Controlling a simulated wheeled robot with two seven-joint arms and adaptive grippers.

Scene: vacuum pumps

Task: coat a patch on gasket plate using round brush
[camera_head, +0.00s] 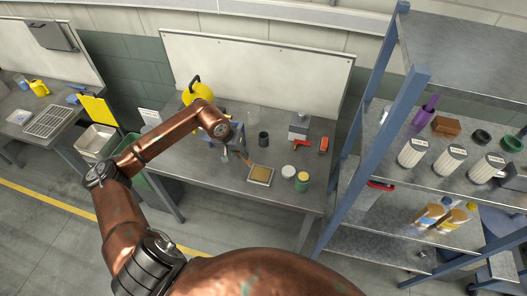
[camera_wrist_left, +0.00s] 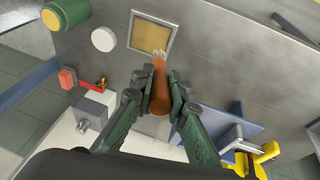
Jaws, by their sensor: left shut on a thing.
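The gasket plate (camera_head: 260,174), a square with a pale rim and a tan-yellow middle, lies on the grey table near its front edge. It also shows at the top of the left wrist view (camera_wrist_left: 135,28). My left gripper (camera_head: 241,148) is shut on the round brush (camera_wrist_left: 159,95), which has a brown-orange handle and pale bristles. In the left wrist view the bristles overlap the plate's near edge. I cannot tell whether they touch it. In the head view the brush (camera_head: 246,158) is just behind and left of the plate. My right gripper is not in view.
A white round lid (camera_head: 288,171) and a green can with a yellow top (camera_head: 302,182) stand right of the plate. A blue-framed shelf (camera_head: 375,150) bounds the right side.

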